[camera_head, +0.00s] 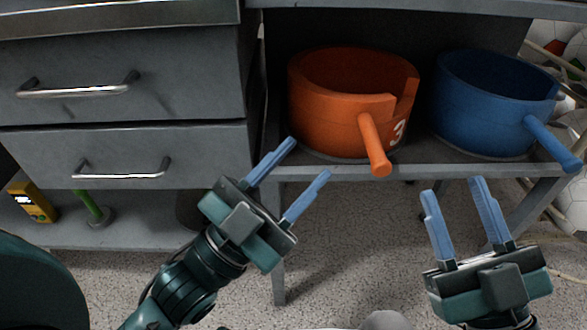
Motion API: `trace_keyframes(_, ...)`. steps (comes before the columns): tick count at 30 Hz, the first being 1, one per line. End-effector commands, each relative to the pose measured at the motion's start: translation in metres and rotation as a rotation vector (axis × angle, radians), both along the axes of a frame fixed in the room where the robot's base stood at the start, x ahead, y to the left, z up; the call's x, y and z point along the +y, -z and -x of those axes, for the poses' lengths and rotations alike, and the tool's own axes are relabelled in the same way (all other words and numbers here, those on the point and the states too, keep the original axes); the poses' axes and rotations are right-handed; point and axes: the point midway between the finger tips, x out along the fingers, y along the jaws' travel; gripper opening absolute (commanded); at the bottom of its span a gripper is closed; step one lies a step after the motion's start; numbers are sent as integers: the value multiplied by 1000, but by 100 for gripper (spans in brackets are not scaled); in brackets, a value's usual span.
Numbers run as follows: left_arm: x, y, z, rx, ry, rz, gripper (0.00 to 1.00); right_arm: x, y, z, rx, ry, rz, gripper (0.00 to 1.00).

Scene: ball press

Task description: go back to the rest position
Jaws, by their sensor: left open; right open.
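My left gripper (308,163) is open and empty, its blue fingers pointing up and to the right, in front of the shelf post below the orange pot. My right gripper (453,187) is open and empty at the lower right, its fingers pointing up below the shelf edge. An orange pot (325,117) with a handle and a white 3 stands on the shelf (345,171). A blue pot (475,117) with a handle stands to its right. Neither gripper holds a pot.
A grey cabinet with two drawers (120,85) stands at the left. Below it, a lower shelf (90,236) holds a yellow device (33,203) and a green upright object (91,207). White balls and pale bars show at the right edge. Speckled floor (350,240) lies open between my grippers.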

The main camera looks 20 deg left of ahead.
Motion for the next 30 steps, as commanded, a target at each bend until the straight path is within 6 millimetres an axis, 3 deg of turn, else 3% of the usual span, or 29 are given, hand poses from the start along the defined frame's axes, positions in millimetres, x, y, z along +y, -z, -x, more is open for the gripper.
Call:
trace_keyframes(5, 1, 0, 2, 86, 65, 121, 41, 0, 0, 0, 0, 0, 0, 42)
trace_keyframes(19, 0, 0, 1, 101, 64, 121, 41, 0, 0, 0, 15, 2, -3, 42)
trace_keyframes(23, -1, 9, 3, 217, 50, 132, 41, 1, 9, 2, 133, 9, -8, 42)
trace_keyframes(28, -4, 38, 16, 469, 21, 148, 41, 4, 38, 15, 386, 23, -17, 42)
trace_keyframes(30, -2, 29, 10, 472, 10, 137, 41, 2, 29, 9, 390, 31, -6, 42)
